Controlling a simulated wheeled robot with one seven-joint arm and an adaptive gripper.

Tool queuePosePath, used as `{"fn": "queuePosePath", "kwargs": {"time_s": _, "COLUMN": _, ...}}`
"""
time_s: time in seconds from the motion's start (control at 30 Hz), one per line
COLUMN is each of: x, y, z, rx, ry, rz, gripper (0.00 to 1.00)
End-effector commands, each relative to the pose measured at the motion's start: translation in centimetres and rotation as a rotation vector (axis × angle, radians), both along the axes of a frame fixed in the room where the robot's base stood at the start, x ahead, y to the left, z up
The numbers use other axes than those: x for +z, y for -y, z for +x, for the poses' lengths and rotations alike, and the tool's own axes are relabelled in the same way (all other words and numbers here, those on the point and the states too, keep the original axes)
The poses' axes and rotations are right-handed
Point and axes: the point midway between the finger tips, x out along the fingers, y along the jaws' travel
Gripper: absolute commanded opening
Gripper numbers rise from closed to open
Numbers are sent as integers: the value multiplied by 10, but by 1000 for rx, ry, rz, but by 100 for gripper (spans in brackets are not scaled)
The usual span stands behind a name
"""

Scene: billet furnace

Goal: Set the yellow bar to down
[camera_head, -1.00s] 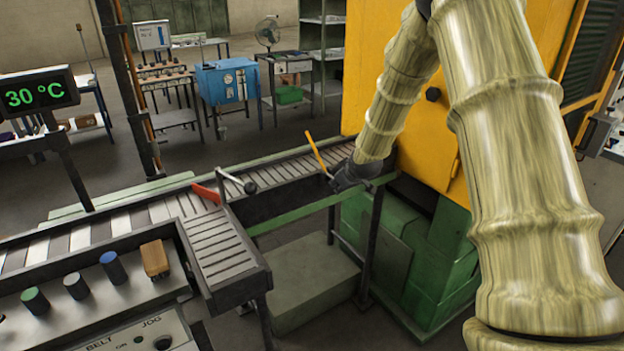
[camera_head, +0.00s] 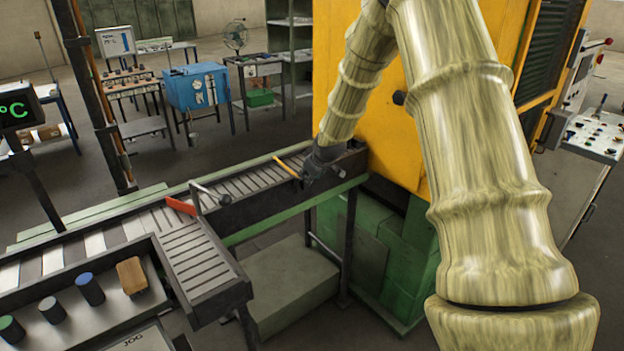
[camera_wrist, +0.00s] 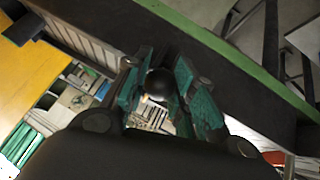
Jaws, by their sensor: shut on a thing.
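The yellow bar (camera_head: 286,167) is a thin bar above the far part of the roller conveyor. It slopes at a shallow angle, its left end raised and its lower right end by my gripper (camera_head: 314,171). In the wrist view my gripper's teal-padded fingers are closed around a black ball knob (camera_wrist: 159,83), which looks like the end of the yellow bar's handle. The link between knob and bar is hidden in both views.
The yellow furnace body (camera_head: 400,150) stands right beside my gripper. A button panel (camera_head: 110,301) is at lower left.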

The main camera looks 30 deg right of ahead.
Motion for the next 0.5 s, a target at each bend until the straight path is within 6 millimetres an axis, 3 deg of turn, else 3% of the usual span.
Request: {"fn": "queuePosePath", "kwargs": {"time_s": 0.5, "x": 11, "y": 1, "z": 9, "rx": 0, "ry": 11, "rz": -3, "gripper": 0}}
